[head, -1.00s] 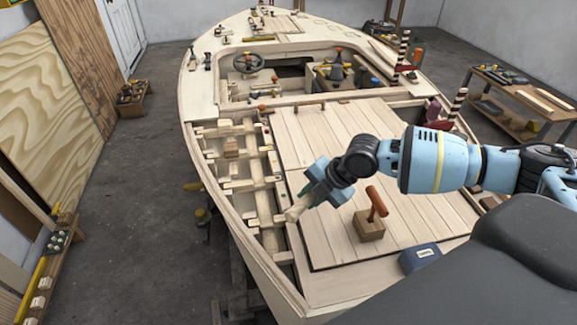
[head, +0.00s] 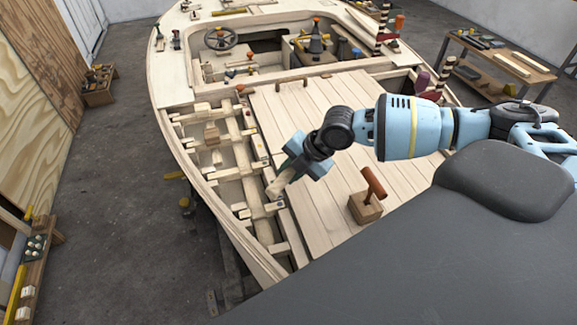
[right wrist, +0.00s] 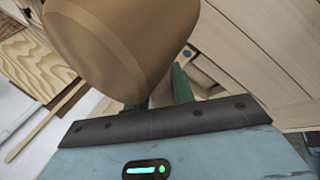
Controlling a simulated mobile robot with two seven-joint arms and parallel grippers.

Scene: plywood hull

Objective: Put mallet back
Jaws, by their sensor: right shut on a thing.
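My right gripper (head: 291,172) is shut on a pale wooden thing (head: 280,185), which looks like the mallet. It holds this over the left edge of the boat's plank deck, beside the open ribs. In the right wrist view a broad, rounded brown wooden body (right wrist: 115,40) fills the top, just beyond the green fingers (right wrist: 170,95). Its grip and far end are hidden. A wooden block (head: 365,208) with a red-brown crosswise handle or head (head: 375,183) on top stands on the deck, right of the gripper. My left gripper is not in view.
The boat's open ribs (head: 232,170) lie left of the plank deck (head: 300,120). A small wood block (head: 211,135) sits among them. The cockpit ahead holds a steering wheel (head: 220,38) and several tools. A workbench (head: 500,65) stands at the far right.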

